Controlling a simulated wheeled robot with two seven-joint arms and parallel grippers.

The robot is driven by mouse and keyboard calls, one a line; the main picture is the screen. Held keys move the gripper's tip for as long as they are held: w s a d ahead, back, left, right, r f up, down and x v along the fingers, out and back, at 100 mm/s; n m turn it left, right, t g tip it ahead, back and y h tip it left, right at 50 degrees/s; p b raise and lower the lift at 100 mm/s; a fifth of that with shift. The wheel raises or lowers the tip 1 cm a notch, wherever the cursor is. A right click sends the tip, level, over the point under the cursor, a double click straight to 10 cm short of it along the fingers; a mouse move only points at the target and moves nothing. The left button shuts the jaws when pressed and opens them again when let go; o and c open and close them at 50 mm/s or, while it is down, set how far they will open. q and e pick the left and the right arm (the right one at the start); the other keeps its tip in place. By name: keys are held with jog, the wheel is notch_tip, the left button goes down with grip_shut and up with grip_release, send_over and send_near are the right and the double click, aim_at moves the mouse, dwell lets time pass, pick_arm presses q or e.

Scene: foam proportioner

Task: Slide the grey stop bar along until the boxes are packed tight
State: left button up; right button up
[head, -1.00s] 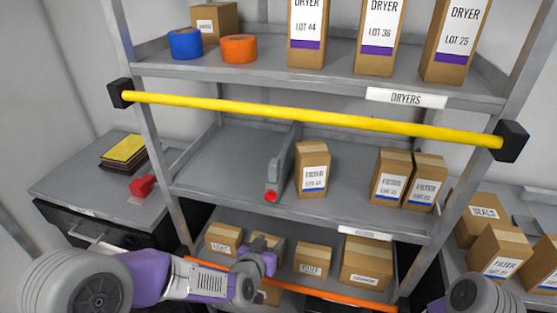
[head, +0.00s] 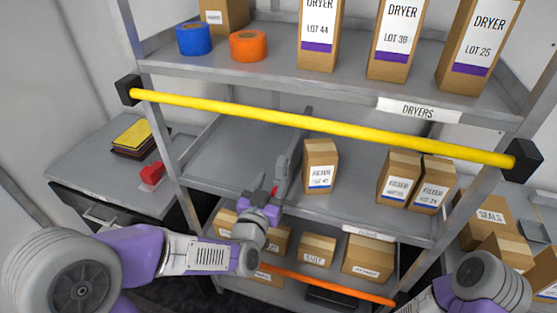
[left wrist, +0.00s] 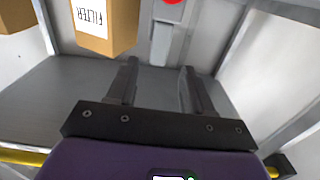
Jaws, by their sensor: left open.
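The grey stop bar (head: 284,165) stands on the middle shelf, just left of a filter box (head: 320,166). A clear gap lies between that box and two more filter boxes (head: 397,177) (head: 433,184) on the right, which stand close together. My left gripper (head: 270,190) is open at the bar's front end and hides part of it and its red knob. In the left wrist view the bar (left wrist: 163,45) with its red knob (left wrist: 172,1) lies ahead of the spread fingers (left wrist: 159,72). I cannot tell whether they touch it. My right gripper is out of view.
A yellow rail (head: 300,121) crosses in front of the rack above the middle shelf. An orange rail (head: 330,285) runs low in front of the lower shelf. The middle shelf (head: 225,150) is bare left of the bar. Dryer boxes and tape rolls stand on the top shelf.

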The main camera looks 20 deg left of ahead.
aim_at(279, 169)
pick_arm(q)
jog(key=shift+w+d+r+p, duration=0.1)
jog(key=shift+w+p, duration=1.3)
jog(key=shift+p, duration=0.9)
jog(key=shift+w, duration=1.35)
grip_shut()
